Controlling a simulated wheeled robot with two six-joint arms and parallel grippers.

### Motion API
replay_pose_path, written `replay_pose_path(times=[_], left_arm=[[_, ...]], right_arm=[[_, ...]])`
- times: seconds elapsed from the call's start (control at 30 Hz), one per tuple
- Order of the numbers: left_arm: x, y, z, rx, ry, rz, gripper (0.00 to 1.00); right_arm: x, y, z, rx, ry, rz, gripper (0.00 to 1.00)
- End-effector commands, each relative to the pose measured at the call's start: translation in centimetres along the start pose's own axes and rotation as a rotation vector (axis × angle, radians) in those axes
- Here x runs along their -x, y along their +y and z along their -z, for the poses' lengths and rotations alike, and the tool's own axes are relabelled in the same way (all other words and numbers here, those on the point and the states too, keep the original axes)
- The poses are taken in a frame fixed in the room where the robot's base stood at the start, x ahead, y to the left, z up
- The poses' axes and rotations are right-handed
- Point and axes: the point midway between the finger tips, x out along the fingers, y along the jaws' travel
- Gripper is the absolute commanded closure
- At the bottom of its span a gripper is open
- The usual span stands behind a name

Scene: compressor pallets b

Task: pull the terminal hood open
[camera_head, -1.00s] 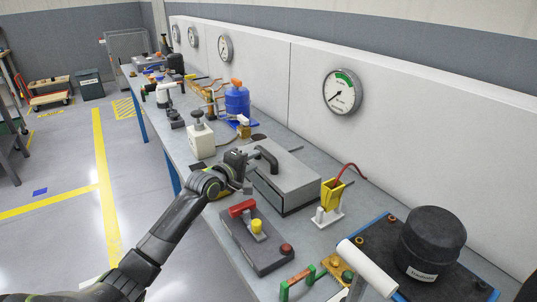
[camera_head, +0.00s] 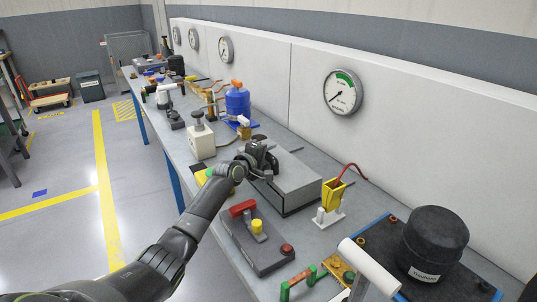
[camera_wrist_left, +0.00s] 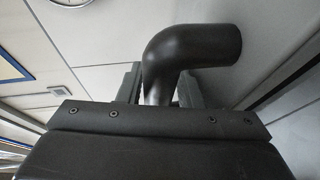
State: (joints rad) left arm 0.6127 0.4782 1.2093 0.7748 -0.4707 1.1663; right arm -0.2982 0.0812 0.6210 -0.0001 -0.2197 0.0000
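The terminal hood appears to be the grey box-like cover (camera_head: 300,185) on the bench in the head view, lying flat and closed. Its dark bent handle shows large in the wrist view (camera_wrist_left: 190,50). My left gripper (camera_head: 262,160) is at the handle on top of the hood and hides most of it in the head view. In the wrist view the fingers of my left gripper (camera_wrist_left: 160,90) stand on either side of the handle's upright part. Whether they press on it cannot be told. My right gripper is not in view.
A red-and-yellow switch box (camera_head: 258,240) stands in front of the hood. A yellow holder with a red cable (camera_head: 332,193) is to its right, and a white block with a knob (camera_head: 201,140) to its left. A black compressor (camera_head: 432,240) is at the right.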

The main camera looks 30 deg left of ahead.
Motion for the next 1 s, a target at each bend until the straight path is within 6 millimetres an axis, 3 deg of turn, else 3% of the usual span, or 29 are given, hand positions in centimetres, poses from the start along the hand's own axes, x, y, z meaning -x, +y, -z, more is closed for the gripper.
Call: replay_pose_path(times=[0.1,0.37,0.67,1.0], left_arm=[[0.0,0.0,0.0,0.000,0.000,0.000,0.68],[0.0,0.0,0.0,0.000,0.000,0.000,1.00],[-0.8,0.1,-0.3,0.001,0.000,-0.001,1.00],[-6.5,0.9,-2.6,0.003,0.000,-0.003,1.00]], right_arm=[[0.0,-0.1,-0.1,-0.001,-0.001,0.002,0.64],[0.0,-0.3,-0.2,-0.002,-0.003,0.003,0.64],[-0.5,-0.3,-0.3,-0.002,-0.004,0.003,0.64],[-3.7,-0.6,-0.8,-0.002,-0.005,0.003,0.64]])
